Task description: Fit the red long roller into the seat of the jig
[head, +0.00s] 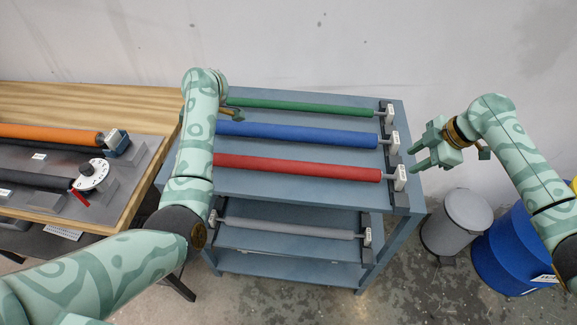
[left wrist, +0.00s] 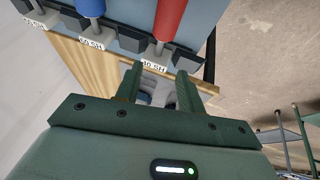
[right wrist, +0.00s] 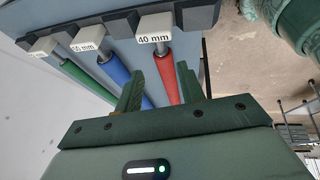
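The red long roller (head: 300,169) lies across the top of the blue-grey rack, its right end in a white end block (head: 400,178). It also shows in the left wrist view (left wrist: 170,18) and in the right wrist view (right wrist: 165,78). My right gripper (head: 416,158) is open and empty, just right of that end, apart from it. My left gripper (left wrist: 158,80) is open and empty near the roller's left end; my arm hides it in the head view. On the left table, a metal plate (head: 140,180) carries an orange roller and a dark one; I cannot tell which part is the jig's seat.
Blue (head: 300,134) and green (head: 300,107) rollers lie behind the red one; a grey roller (head: 290,228) is on the lower shelf. A bin (head: 455,225) and blue drum (head: 510,255) stand right of the rack (head: 270,195).

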